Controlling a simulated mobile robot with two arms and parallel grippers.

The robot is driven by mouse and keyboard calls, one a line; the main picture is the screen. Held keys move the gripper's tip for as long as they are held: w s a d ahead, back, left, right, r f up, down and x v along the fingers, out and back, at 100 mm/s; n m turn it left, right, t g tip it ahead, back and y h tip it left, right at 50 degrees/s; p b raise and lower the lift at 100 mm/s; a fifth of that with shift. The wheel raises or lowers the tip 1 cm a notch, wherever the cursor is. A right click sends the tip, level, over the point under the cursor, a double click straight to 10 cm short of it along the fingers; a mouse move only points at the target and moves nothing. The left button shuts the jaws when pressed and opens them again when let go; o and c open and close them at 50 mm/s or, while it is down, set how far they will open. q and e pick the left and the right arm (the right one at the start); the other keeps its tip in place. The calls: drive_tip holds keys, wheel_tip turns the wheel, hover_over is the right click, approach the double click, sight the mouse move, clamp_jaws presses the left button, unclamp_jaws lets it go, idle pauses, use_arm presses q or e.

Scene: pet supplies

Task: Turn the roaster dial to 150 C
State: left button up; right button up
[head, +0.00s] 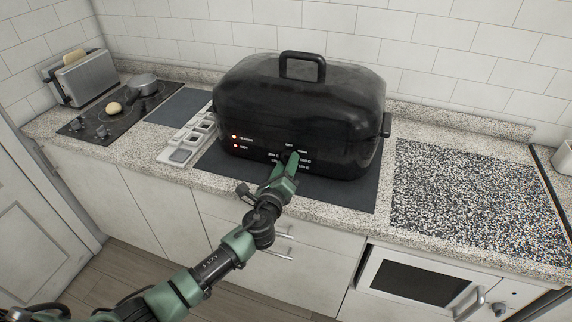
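The black roaster (300,105) stands closed on a dark mat (340,190) on the counter. Two red lights (235,141) glow on the left of its front panel. White temperature marks and "OFF" surround the dial on the front. My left gripper (291,160) is at the dial, its green fingers over it. The dial itself is mostly hidden behind the fingers, so its setting cannot be read. Whether the fingers are closed on the dial cannot be told. My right gripper is not in view.
A cooktop (115,115) with a pan (143,83) and a toaster (87,76) are at the left. A light compartment tray (188,142) lies left of the roaster. A speckled black-and-white panel (475,200) covers the right counter. A microwave (415,282) sits below.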

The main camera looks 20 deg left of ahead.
use_arm(q)
drive_tip(key=shift+o, duration=0.9)
drive_tip(key=s, duration=0.7)
drive_tip(key=shift+s+d+b, duration=0.15)
drive_tip(key=shift+s+b, duration=0.25)
drive_tip(key=shift+r, duration=0.1)
